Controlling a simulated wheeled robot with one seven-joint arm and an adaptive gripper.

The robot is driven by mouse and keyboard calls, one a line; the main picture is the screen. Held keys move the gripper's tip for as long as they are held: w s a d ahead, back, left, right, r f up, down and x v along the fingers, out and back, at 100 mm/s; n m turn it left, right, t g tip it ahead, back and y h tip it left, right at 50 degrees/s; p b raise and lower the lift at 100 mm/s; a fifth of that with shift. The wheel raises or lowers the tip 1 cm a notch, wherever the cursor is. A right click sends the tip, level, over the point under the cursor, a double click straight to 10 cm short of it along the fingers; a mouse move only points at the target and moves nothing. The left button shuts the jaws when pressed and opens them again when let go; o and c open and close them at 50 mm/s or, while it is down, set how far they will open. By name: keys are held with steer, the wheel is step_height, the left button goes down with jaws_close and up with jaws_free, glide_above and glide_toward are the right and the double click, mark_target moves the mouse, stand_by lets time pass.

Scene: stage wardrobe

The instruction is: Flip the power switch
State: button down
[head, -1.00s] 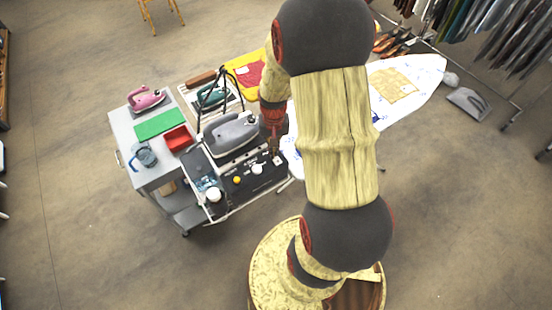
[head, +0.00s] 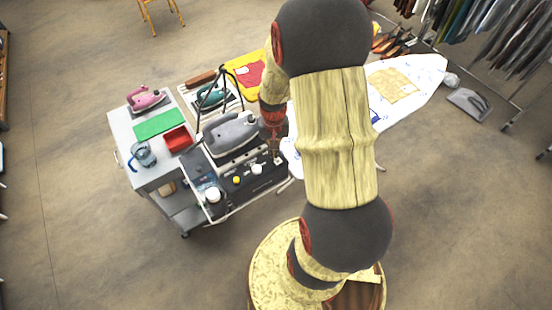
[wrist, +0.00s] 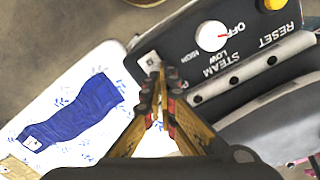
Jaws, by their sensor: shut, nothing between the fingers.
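The dark control panel (wrist: 185,40) of the steam station fills the upper right of the wrist view. A small pale switch plate (wrist: 148,59) sits at its end, beside the STEAM dial. It appears to be the power switch; its label and lever position cannot be read. My gripper (wrist: 157,76) is shut and empty, its fingertips at the lower edge of that plate. I cannot tell whether they touch it. In the head view my gripper (head: 275,153) is over the right end of the panel (head: 246,184).
The white steam dial (wrist: 212,36) and yellow reset button (wrist: 274,4) share the panel. A large grey iron (head: 231,131) stands behind it. An ironing board (head: 425,72) with blue cloth (wrist: 85,110) lies right. A grey cart (head: 125,135) holds several items at left.

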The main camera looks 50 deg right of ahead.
steer(key=shift+r, duration=0.1)
steer(key=shift+r+p, duration=2.5)
steer(key=shift+r, duration=0.9)
steer(key=shift+s+a, duration=0.2)
steer(key=shift+s, duration=0.1)
steer(key=s+a+r+n+t+b, duration=0.2)
steer(key=s+a+r+n+b, duration=0.1)
steer(key=a+b, duration=0.6)
steer(key=s+a+r+n+t+b, duration=0.3)
steer(key=s+a+r+n+b, duration=0.1)
steer(key=a+b, duration=0.6)
steer(key=a+r+n, duration=0.1)
steer(key=a+r, duration=0.1)
steer(key=a, duration=0.1)
steer(key=shift+a+r+n+t, duration=0.15)
steer(key=shift+r+n+t, duration=0.1)
steer(key=shift+n+t, duration=0.05)
